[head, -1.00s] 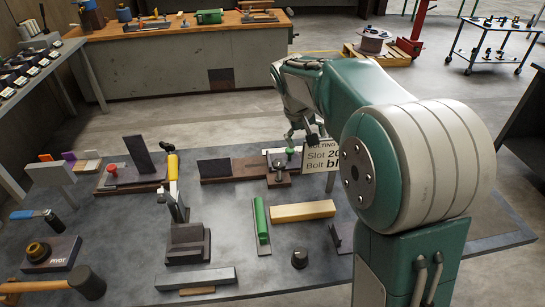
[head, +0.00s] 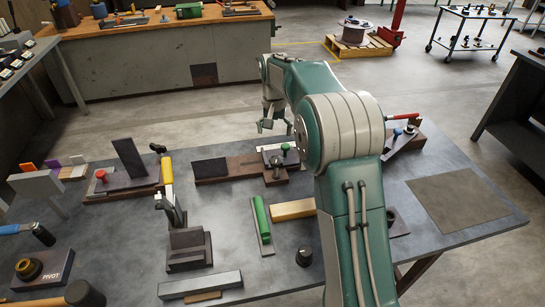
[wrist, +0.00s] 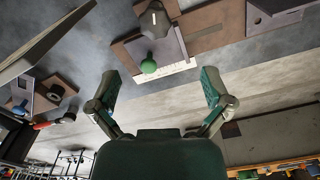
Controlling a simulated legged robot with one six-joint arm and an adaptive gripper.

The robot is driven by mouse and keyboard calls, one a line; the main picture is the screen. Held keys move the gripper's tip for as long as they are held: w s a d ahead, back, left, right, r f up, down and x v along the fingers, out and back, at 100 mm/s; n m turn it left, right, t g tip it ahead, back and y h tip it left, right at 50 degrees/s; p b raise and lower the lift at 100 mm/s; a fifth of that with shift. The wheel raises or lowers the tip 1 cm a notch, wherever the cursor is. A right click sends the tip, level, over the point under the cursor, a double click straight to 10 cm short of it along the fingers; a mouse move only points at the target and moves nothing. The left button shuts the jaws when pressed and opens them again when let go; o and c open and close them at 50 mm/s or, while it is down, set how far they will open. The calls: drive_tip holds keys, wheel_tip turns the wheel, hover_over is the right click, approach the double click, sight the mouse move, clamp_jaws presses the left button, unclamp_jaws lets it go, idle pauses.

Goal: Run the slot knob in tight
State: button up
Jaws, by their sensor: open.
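A green ball knob (head: 285,148) stands on a small plate fixture with a pale scale strip (wrist: 172,70) on a brown base (head: 243,172). I take it for the slot knob. In the wrist view the green knob (wrist: 149,66) shows between and just beyond my fingers. My gripper (head: 272,125) is open and empty, behind and above the knob in the head view. It also shows in the wrist view (wrist: 160,80) with its two fingers wide apart. The knob and the fingers appear apart. I cannot tell how far in the knob is.
A red knob fixture (head: 100,175) and a yellow-handled clamp (head: 168,172) stand to the left. A green bar (head: 262,218) and a wooden block (head: 293,210) lie in front. A red-handled fixture (head: 403,130) is at right. The table's right end has a bare mat (head: 458,200).

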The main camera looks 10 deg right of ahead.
sight(276, 159)
drive_tip(key=f, duration=0.9)
drive_tip(key=shift+s+d+f, duration=0.1)
drive_tip(key=shift+d+f, duration=0.15)
drive_tip(key=shift+d, duration=0.15)
drive_tip(key=shift+a+f, duration=0.2)
drive_tip(key=shift+f, duration=0.3)
drive_tip(key=shift+d, duration=0.15)
drive_tip(key=shift+c, duration=0.3)
drive_tip(key=c, duration=1.1)
